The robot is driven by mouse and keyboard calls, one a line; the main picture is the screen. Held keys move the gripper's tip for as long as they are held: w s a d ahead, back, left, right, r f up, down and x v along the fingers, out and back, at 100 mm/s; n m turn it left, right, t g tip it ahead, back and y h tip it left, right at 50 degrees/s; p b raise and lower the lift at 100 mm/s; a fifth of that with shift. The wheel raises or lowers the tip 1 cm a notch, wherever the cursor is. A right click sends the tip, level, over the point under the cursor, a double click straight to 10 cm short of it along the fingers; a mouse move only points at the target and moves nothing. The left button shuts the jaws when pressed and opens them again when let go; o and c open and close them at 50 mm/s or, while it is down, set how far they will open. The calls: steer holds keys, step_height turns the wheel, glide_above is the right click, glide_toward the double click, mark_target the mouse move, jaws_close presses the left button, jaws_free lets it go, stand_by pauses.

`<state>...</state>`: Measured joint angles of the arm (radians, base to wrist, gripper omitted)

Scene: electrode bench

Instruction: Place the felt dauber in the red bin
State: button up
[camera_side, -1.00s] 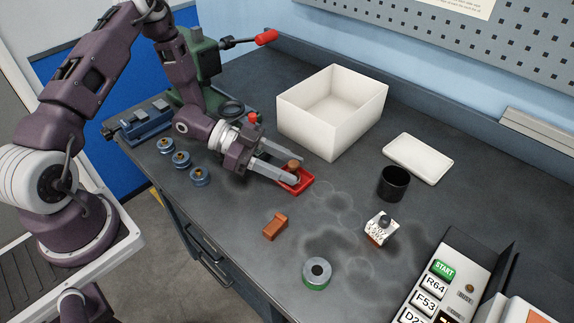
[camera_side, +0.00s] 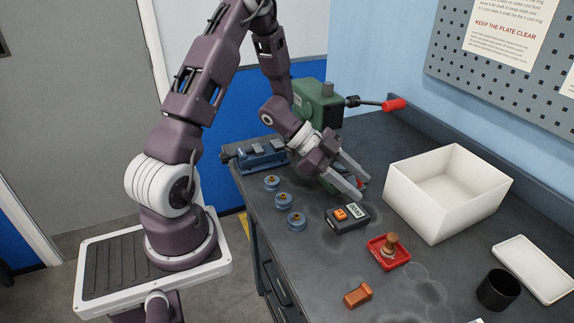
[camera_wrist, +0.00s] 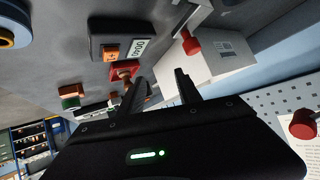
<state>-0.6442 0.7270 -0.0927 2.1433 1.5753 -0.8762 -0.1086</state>
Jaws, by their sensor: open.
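The felt dauber (camera_side: 391,244), with a brown rounded wooden handle, stands upright in the small red bin (camera_side: 375,256) on the dark bench. Its felt end is hidden in the bin. The red bin also shows in the wrist view (camera_wrist: 116,70), with the brown handle in front of it. My gripper (camera_side: 364,188) is open and empty, behind and left of the bin in the side view, apart from the dauber. Its two fingers also show in the wrist view (camera_wrist: 159,80), with nothing between them.
A black meter (camera_side: 347,217) with an orange button lies between my gripper and the bin. A white box (camera_side: 449,190) stands to the right. An orange block (camera_side: 358,295) and black cup (camera_side: 498,289) are in front. A green press (camera_side: 318,104) stands behind.

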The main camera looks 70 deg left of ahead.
steer(key=s+a+r+n+t+y, duration=0.1)
steer(key=a+r+n+y, duration=0.15)
steer(key=r+y, duration=0.4)
steer(key=a+r+n+y, duration=0.2)
steer(key=r+n+y, duration=0.2)
steer(key=r, duration=0.5)
steer(key=s+d+r+n+g+h, duration=0.1)
steer(key=s+d, duration=0.4)
steer(key=s, duration=0.6)
steer(key=s+d+r+n+g+h, duration=0.1)
steer(key=s+d+n, duration=0.3)
steer(key=s, duration=0.7)
steer(key=shift+s+d+r+g+h, duration=0.3)
steer(key=shift+d+g, duration=0.3)
steer(key=shift+d, duration=0.5)
